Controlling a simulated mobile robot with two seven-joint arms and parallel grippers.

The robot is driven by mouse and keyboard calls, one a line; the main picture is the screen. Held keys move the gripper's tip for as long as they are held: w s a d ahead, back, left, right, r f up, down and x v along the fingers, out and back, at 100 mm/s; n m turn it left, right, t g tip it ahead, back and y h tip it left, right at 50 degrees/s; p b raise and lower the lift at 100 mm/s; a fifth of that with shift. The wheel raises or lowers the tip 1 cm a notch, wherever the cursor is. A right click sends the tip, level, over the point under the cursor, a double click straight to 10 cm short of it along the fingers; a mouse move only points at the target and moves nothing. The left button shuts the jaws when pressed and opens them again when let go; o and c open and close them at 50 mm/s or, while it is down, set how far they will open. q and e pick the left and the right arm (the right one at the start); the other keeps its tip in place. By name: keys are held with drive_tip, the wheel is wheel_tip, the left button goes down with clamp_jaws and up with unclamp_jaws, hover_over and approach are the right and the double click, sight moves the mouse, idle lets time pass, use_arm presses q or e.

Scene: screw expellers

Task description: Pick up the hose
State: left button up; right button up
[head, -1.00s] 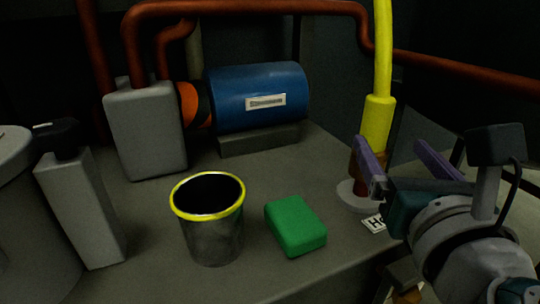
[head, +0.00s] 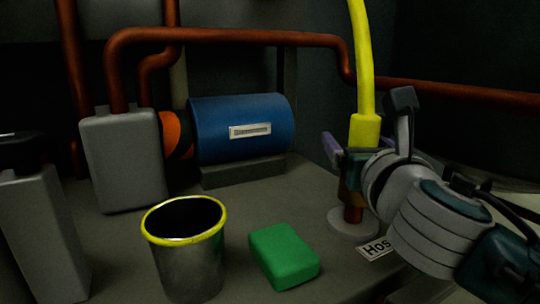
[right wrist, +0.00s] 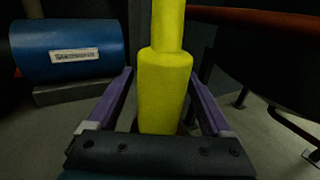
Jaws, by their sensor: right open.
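The yellow hose (head: 364,130) stands upright, its thicker yellow lower end above a reddish-brown stub on a pale round base (head: 345,224). My right gripper (head: 354,146) is at the hose's thick lower end and partly hides it in the head view. In the right wrist view, the hose (right wrist: 164,92) rises between the two purple fingers of the open right gripper (right wrist: 161,76). Gaps show on both sides, so the fingers are around it but not closed on it. My left gripper is not in view.
A metal bucket with a yellow rim (head: 190,262) and a green block (head: 284,258) stand on the grey surface. A blue cylinder (head: 245,140) and a grey tank (head: 125,160) stand behind. A red-brown pipe (head: 230,37) runs across the back. A label (head: 375,248) lies by the hose base.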

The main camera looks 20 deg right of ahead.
drive_tip(key=shift+c, duration=0.2)
drive_tip(key=shift+s, duration=0.1)
drive_tip(key=shift+c, duration=0.7)
clamp_jaws()
